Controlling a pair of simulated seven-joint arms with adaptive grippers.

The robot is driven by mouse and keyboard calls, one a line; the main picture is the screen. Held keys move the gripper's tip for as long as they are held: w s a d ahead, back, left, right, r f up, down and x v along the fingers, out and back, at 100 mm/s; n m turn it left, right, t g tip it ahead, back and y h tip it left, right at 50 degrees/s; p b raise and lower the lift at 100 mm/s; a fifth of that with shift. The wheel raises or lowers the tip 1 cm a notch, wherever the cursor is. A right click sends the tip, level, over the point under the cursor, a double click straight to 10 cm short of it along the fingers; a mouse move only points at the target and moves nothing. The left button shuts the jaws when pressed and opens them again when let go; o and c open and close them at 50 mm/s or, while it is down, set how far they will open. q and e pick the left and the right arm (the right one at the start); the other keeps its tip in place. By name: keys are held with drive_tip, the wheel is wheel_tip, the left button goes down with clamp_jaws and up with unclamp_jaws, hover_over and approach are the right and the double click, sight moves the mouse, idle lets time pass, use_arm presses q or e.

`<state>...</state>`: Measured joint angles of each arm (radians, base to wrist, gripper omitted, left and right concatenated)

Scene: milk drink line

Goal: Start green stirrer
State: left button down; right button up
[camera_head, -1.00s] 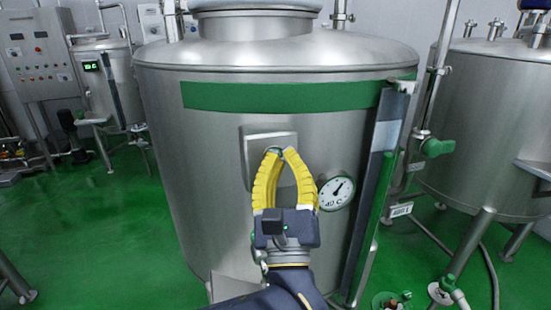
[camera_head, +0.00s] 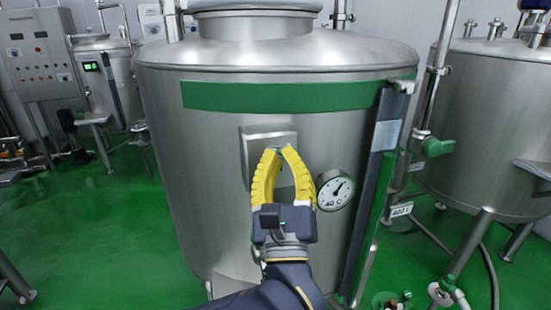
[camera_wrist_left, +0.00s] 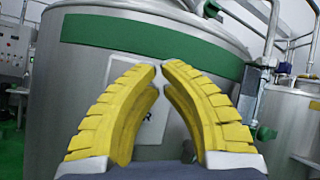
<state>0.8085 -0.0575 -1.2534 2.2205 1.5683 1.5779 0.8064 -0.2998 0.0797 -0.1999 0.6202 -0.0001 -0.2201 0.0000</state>
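The stirrer tank is a large steel tank (camera_head: 205,150) with a green band (camera_head: 280,96), in the middle of the head view. A light grey panel (camera_head: 256,140) is on its front; no green button shows clearly on it, and my fingers cover part of it. My left gripper (camera_head: 279,148) is in front of this panel, its yellow fingertips almost together and nothing visible held. In the left wrist view, the gripper (camera_wrist_left: 160,66) has its tips nearly meeting over the panel (camera_wrist_left: 152,128). Whether the tips touch the panel is unclear. My right gripper is not in view.
A round gauge (camera_head: 335,190) marked 40 C sits just right of my gripper. A level strip (camera_head: 372,200) runs down the tank's right side. A green valve handle (camera_head: 437,147) and another tank (camera_head: 490,130) stand right. A control cabinet (camera_head: 35,55) is at the back left.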

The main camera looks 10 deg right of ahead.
use_arm(q)
drive_tip(key=shift+w, duration=0.45)
idle(0.5)
drive_tip(key=shift+s, duration=0.95)
drive_tip(key=s, duration=0.6)
drive_tip(key=shift+d, duration=0.15)
idle(0.5)
